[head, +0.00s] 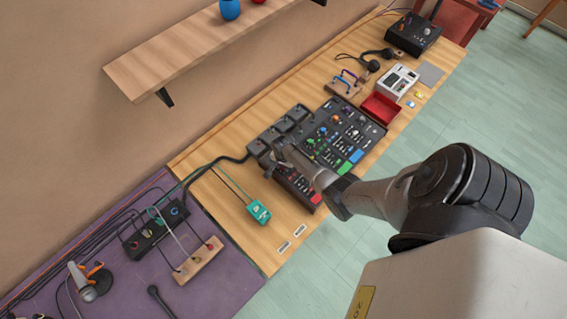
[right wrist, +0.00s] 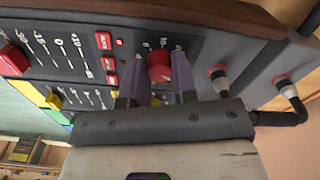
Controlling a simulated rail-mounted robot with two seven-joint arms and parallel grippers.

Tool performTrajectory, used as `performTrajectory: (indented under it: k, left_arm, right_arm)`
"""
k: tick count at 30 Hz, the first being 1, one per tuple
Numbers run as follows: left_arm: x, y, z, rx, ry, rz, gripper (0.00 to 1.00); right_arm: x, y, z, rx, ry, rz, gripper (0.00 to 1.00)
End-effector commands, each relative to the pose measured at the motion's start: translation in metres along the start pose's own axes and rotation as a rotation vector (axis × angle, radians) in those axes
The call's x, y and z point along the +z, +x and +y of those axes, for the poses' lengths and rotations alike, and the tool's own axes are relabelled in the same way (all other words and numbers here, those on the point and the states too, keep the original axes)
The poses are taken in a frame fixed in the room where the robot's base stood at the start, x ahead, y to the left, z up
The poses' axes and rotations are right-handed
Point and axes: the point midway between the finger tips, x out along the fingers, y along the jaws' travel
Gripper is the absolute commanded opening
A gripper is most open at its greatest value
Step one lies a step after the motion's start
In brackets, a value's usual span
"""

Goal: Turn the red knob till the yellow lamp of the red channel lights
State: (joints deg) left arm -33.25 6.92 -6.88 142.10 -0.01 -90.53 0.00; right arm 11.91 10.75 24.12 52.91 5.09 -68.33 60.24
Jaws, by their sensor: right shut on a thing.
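The red knob (right wrist: 159,70) sits on the dark mixer panel (right wrist: 208,50), in the right wrist view. My right gripper (right wrist: 160,56) has one finger on each side of the knob and is shut on it. In the head view, my right gripper (head: 286,153) reaches down to the near-left part of the mixer (head: 340,138), and its fingers and arm hide the knob there. A small red light (right wrist: 119,42) shows on the panel left of the knob. I cannot make out a lit yellow lamp. My left gripper is not in view.
Red buttons (right wrist: 104,41) and a red fader cap (right wrist: 13,60) are left of the knob; cable plugs (right wrist: 218,78) stick out at right. In the head view, a teal box (head: 259,212) and a red tray (head: 380,108) lie on the wooden table (head: 228,222).

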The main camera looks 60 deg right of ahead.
Motion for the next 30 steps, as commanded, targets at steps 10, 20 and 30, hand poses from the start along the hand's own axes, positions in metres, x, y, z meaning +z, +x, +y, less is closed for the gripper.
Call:
performTrajectory:
  k: [10, 20, 30]
  left_arm:
    - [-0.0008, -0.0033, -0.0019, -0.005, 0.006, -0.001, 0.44]
    - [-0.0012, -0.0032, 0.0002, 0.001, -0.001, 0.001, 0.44]
    - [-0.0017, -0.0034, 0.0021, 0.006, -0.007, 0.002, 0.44]
  right_arm:
    - [-0.0002, 0.0000, -0.0003, -0.001, 0.055, 0.001, 0.03]
    - [-0.0004, 0.0003, -0.0001, -0.001, 0.055, 0.001, 0.28]
    - [-0.0003, 0.0002, 0.0000, 0.000, 0.055, 0.001, 0.52]
